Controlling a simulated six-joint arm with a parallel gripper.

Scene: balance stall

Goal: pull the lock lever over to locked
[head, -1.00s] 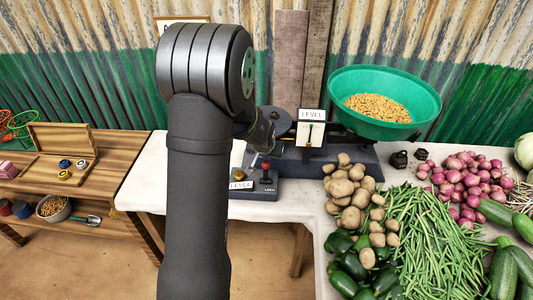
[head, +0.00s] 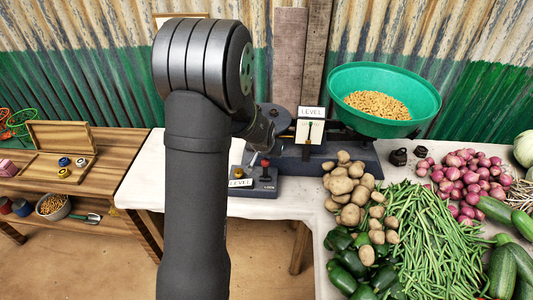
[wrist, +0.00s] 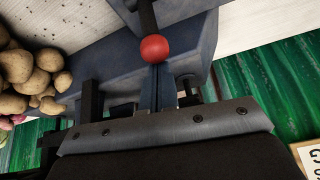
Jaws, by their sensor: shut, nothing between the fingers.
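The lock lever has a red ball knob (head: 265,162) on a dark stem and stands on the low grey base in front of the balance. In the wrist view the red knob (wrist: 155,48) sits just beyond the fingertips, and its stem runs up to the top edge. My gripper (wrist: 156,78) is shut and empty, its tips close to the knob; I cannot tell whether they touch it. In the head view my arm covers most of the gripper, which is just left of the knob.
A balance with a green bowl (head: 385,88) of grain and a LEVEL card (head: 312,113) stands behind. A brass-coloured knob (head: 239,172) and a LEVEL plate (head: 240,183) are left of the lever. Potatoes (head: 345,187) and green beans (head: 430,230) crowd the right.

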